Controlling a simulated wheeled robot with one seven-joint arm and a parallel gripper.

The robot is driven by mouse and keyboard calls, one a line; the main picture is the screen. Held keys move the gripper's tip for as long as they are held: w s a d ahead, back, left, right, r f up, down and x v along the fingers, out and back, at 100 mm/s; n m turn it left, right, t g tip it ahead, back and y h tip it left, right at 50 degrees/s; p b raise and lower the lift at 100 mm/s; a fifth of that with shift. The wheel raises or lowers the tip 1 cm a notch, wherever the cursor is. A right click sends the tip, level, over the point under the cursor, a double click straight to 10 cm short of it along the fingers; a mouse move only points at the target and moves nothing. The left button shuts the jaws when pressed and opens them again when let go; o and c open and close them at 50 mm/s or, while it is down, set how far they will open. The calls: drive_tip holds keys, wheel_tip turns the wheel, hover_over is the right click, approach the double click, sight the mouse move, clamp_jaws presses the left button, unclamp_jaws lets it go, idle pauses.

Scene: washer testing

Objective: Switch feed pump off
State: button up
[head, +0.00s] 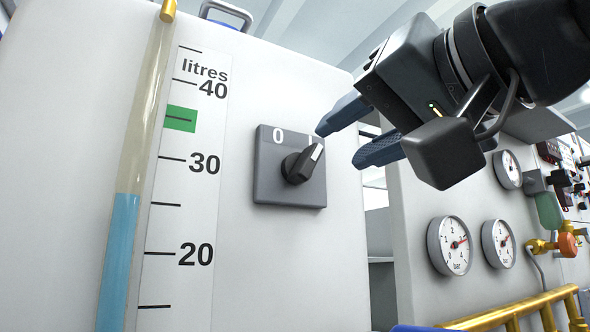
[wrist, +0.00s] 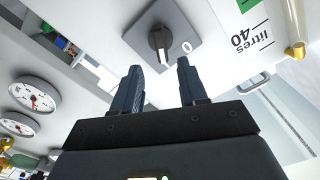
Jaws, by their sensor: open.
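The feed pump switch (head: 302,163) is a black rotary knob on a grey square plate (head: 290,192) marked 0 and I, on a white panel. In the head view its white pointer line aims up and right, at the I mark. The knob also shows in the wrist view (wrist: 159,42), ahead of my fingertips. My gripper (head: 340,137) is open and empty, to the right of the knob and apart from it. In the wrist view my two fingers (wrist: 160,75) are spread with a gap between them, and the knob lies beyond the gap.
A sight tube (head: 120,240) with blue liquid stands left of the switch, beside a litres scale (head: 185,285) with a green mark (head: 181,118). The level is between 20 and 30. Dial gauges (head: 449,246) and a brass rail (head: 520,308) are at right. The panel around the switch is clear.

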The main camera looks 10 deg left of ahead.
sight(315, 155)
drive_tip(key=x, duration=0.8)
drive_tip(key=shift+a+r, duration=0.1)
drive_tip(key=shift+s, duration=0.1)
clamp_jaws()
